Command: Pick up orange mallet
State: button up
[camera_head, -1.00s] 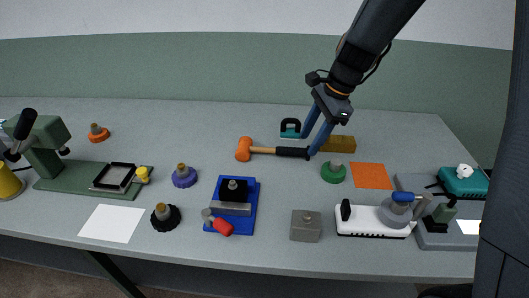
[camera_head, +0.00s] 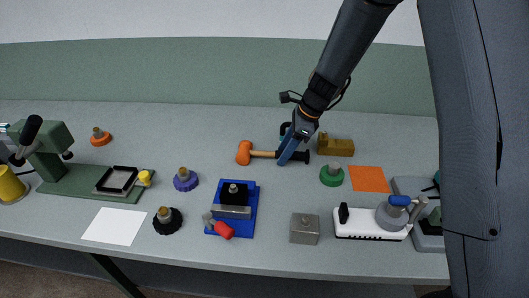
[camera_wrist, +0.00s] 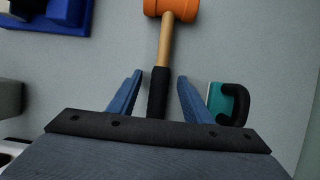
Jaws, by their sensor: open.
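The orange mallet (camera_head: 244,152) lies on the grey table, its head to the left and its wooden handle with a black grip pointing right. It also shows in the wrist view (camera_wrist: 166,45), head at the top and black grip toward me. My gripper (camera_head: 281,162) is open with blue fingers over the handle. In the wrist view my gripper (camera_wrist: 158,80) has one finger on each side of the black grip, with gaps on both sides. Part of the handle is hidden behind the fingers in the head view.
A teal block with a black handle (camera_wrist: 228,104) lies close beside my right finger. A brass block (camera_head: 336,147) and a green knob (camera_head: 332,174) sit right of the mallet. A blue fixture (camera_head: 250,206) stands in front. The table left of the mallet head is clear.

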grip_shut()
dwell(0.4)
notch_tip(320, 180, up, 10)
jog(key=b, duration=0.2)
dwell(0.3)
